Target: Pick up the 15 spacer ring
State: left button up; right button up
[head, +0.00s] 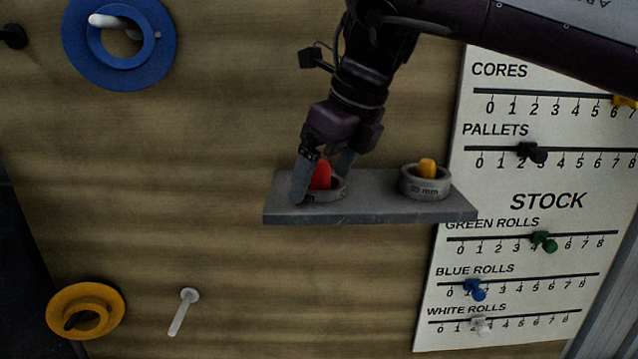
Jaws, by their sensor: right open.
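A grey ring (330,193) with a red peg or plug (321,174) standing in its middle sits on the left part of a grey shelf (385,210). Its marking is hidden, so I cannot read whether it is the 15. My right gripper (321,182) reaches down over this ring, open, one finger in front of its left side and the other behind the red piece. I cannot tell whether the fingers touch the ring. A second grey ring (424,187), with a yellow piece in it and a blurred "mm" marking, sits on the right of the shelf. My left gripper is out of view.
The shelf juts from a wooden board. A white stock chart (540,200) with sliding pegs stands at the right. A blue disc (78,40) hangs at upper left, a yellow disc (62,300) at lower left. A bare pale peg (183,312) sticks out below the shelf.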

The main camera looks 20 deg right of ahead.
jog(key=shift+s, duration=0.2)
jog(key=shift+s+r, duration=0.15)
jog(key=shift+s, duration=0.05)
jog(key=c, duration=0.4)
jog(key=shift+w, duration=0.1)
jog(key=c, duration=0.5)
jog(key=shift+c, duration=1.4)
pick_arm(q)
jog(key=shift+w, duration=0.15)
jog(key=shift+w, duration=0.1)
